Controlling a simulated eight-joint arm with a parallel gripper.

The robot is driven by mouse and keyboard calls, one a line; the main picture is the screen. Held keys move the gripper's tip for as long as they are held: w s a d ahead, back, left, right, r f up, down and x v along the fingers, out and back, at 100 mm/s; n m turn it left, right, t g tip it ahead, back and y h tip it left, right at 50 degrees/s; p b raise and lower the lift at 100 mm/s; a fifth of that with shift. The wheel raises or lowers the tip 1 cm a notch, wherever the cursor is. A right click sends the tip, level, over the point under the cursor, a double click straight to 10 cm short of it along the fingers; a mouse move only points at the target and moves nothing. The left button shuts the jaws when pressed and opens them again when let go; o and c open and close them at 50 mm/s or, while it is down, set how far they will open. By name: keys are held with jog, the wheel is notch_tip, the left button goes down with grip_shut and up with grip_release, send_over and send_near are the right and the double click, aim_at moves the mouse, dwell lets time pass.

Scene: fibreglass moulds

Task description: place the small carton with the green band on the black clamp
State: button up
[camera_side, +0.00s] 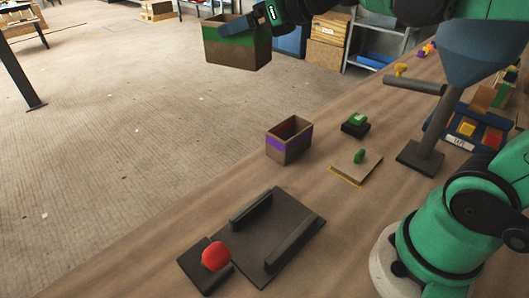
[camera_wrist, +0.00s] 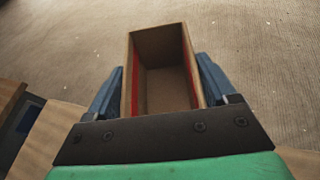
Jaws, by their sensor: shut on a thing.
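A small open-topped carton with a green band (camera_side: 237,48) is held at the top of the side view, up in the air. My gripper (camera_side: 272,14) is shut on it, partly cut off by the frame's top edge. In the wrist view the blue fingers of my gripper (camera_wrist: 158,88) press on both sides of the carton (camera_wrist: 162,48); its inside looks empty, and red strips show along its side walls. The black clamp (camera_side: 250,240), a flat plate with two raised bars and a red knob (camera_side: 215,256), lies on the table, low in the side view. Nothing lies between its bars.
A carton with a purple band (camera_side: 288,142) stands on the table behind the clamp. Near it are a black block with a green top (camera_side: 355,124) and a board with a green knob (camera_side: 358,164). A funnel stand (camera_side: 424,150) and a blue bin (camera_side: 465,135) are right.

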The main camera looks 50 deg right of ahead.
aim_at(237, 36)
jog(key=shift+w+a+f+n+y, duration=0.15)
jog(key=shift+a+f+n+y, duration=0.15)
jog(key=shift+a+y, duration=0.1)
jog(key=a+n+g+y, duration=0.1)
jog(key=n, duration=0.1)
jog(key=a+f+n+g+y, duration=0.1)
jog(key=n+y, duration=0.1)
jog(key=a+n+g+y, duration=0.1)
jog(key=a+g+y, duration=0.1)
jog(key=shift+f+n, duration=0.4)
jog(key=s+n+g+y, duration=0.1)
jog(key=n+g, duration=0.1)
jog(key=g, duration=0.1)
jog(key=s+a+n+g+y, duration=0.1)
jog(key=n+g, duration=0.2)
jog(key=s+a+f+n+g+y, duration=0.1)
jog(key=n+g, duration=0.1)
jog(key=n, duration=0.1)
jog(key=shift+g, duration=0.4)
jog(key=shift+f, duration=0.1)
jog(key=shift+y, duration=0.3)
notch_tip(237, 36, down, 19)
jog(key=shift+f, duration=0.2)
jog(key=shift+f, duration=0.1)
jog(key=o, duration=1.2)
